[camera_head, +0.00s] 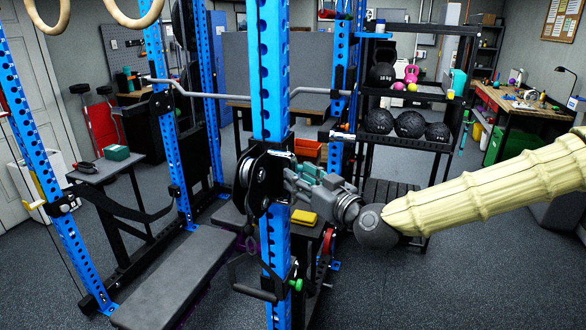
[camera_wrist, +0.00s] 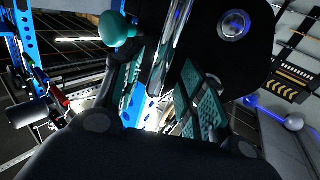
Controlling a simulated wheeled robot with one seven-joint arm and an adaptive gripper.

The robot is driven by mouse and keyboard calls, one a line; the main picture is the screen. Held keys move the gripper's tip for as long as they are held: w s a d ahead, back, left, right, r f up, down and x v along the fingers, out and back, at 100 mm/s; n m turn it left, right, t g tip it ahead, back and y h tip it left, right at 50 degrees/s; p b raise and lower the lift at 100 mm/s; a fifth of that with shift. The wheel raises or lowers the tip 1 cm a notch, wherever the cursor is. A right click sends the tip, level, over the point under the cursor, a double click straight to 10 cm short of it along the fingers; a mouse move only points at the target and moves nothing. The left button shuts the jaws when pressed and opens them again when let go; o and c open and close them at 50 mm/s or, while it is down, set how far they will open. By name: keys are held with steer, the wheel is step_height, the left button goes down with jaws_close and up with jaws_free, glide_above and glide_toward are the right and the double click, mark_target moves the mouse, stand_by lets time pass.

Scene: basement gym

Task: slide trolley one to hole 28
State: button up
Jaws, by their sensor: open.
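A black trolley (camera_head: 262,190) with a silver pulley wheel sits on the nearest blue upright (camera_head: 270,75), about mid-height. Which trolley is number one cannot be read, nor can any hole number. My gripper (camera_head: 282,170) is at the right side of this trolley. In the wrist view my gripper (camera_wrist: 164,98) is open, its two teal-padded fingers either side of a shiny bar (camera_wrist: 170,45); contact cannot be told. A teal knob (camera_wrist: 117,28) is beside the left finger. Part of the trolley is hidden behind my gripper in the head view.
A lower black fitting (camera_head: 262,291) with a green knob (camera_head: 297,284) is on the same upright. A grey bench (camera_head: 175,285) lies to the left. A barbell (camera_head: 235,95) crosses behind. A yellow block (camera_head: 304,217) lies below my gripper. Open floor (camera_head: 450,285) is at the right.

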mark_target(293, 196)
steer(key=shift+p+x, duration=0.55)
steer(key=shift+x, duration=1.2)
steer(key=shift+a, duration=0.1)
jaws_close()
